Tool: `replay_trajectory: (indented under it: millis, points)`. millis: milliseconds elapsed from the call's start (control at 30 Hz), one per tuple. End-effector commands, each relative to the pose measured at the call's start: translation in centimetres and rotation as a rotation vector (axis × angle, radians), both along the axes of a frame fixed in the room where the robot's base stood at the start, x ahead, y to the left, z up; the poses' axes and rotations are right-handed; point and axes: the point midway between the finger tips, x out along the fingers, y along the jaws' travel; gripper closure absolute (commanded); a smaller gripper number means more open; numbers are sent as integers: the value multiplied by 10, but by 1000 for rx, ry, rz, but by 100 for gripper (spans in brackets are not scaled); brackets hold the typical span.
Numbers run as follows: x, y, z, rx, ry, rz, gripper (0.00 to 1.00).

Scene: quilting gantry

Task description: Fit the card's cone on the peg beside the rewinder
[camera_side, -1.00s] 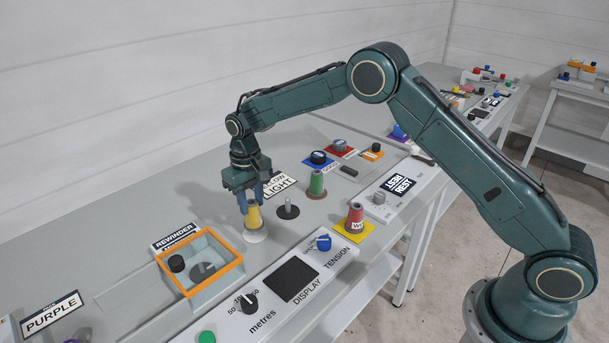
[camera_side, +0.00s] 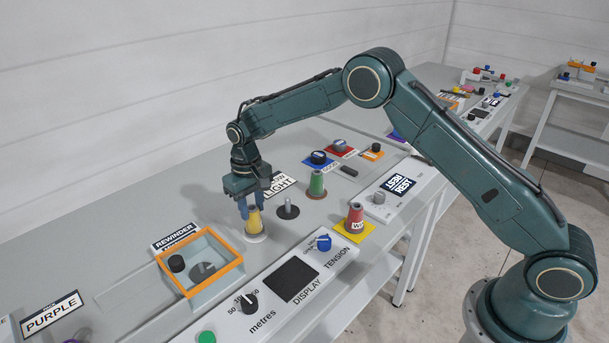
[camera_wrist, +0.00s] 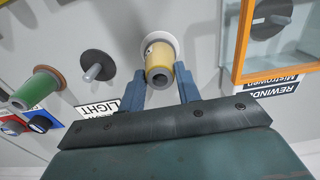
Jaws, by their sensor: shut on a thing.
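A yellow cone (camera_side: 254,221) with a grey top stands upright over a pale round base (camera_side: 257,239). It also shows in the wrist view (camera_wrist: 159,62). My gripper (camera_side: 253,206) points down from above, shut on the yellow cone's upper part, with a finger on each side (camera_wrist: 160,88). I cannot tell whether the cone's foot rests on the base. A bare grey peg on a dark disc (camera_side: 288,208) stands just to the right of the cone. The orange-rimmed rewinder box (camera_side: 236,267) is at the left. A white card reading LIGHT (camera_side: 281,187) lies behind, partly hidden by my gripper.
A green cone (camera_side: 316,183) stands right of the bare peg. A control panel with a black display (camera_side: 291,279) and knobs runs along the front. A PURPLE card (camera_side: 52,314) lies at far left.

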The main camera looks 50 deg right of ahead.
Motion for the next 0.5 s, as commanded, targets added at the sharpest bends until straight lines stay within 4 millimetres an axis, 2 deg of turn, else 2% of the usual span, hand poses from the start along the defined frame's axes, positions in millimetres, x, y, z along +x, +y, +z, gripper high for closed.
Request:
replay_trajectory:
  millis: [500]
  points:
    - [0, 0, -9, 0, 0, 0, 94]
